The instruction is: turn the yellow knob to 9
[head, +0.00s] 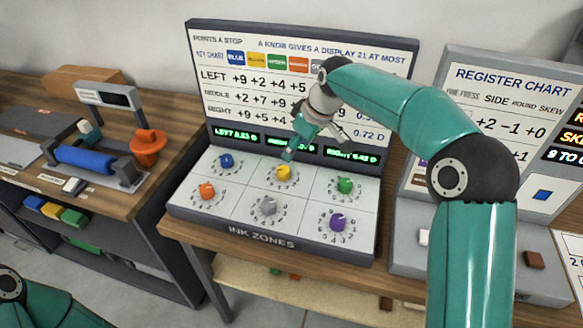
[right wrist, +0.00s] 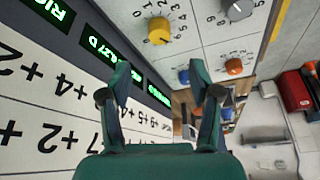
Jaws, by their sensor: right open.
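The yellow knob (head: 283,172) is the middle one of the top row on the ink zones panel (head: 262,228), with a ring of numbers around it. It also shows in the right wrist view (right wrist: 159,31), beyond the fingertips. My right gripper (head: 291,152) is just above and behind the knob in the head view. The knob's setting is too small to read surely. My left gripper is out of view.
Blue (head: 226,160), orange (head: 207,190), grey (head: 268,206), green (head: 345,185) and purple (head: 338,222) knobs surround the yellow one. The upright chart board (head: 235,100) with green displays stands close behind. A register chart console (head: 510,110) stands at right.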

